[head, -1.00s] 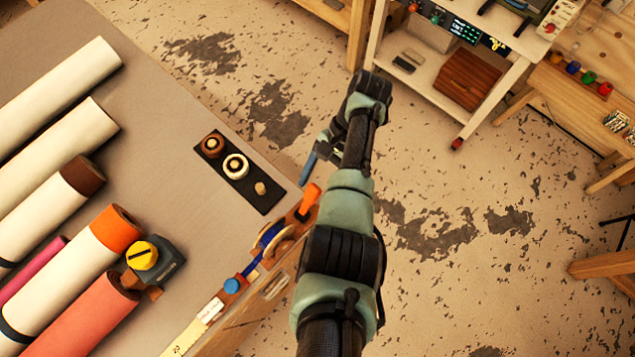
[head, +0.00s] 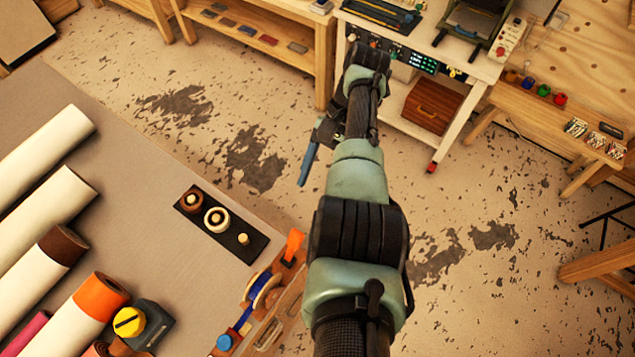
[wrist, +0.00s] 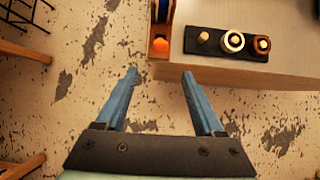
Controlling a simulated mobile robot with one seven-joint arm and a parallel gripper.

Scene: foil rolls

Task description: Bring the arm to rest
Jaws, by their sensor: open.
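My arm reaches up through the middle of the head view, with my gripper (head: 308,160) past the table's right edge, over open floor. In the wrist view my gripper (wrist: 160,88) shows two blue fingers spread apart with nothing between them. The table (wrist: 240,78) lies beyond the fingertips in that view, apart from them. In the head view only part of the fingers shows beside the arm.
The grey table (head: 130,190) on the left holds several foil rolls (head: 40,150), a black strip with knobs (head: 245,240) and a ribbon spool (head: 262,290). A white cart (head: 455,130) and a wooden shelf (head: 325,60) stand ahead. Floor between is clear.

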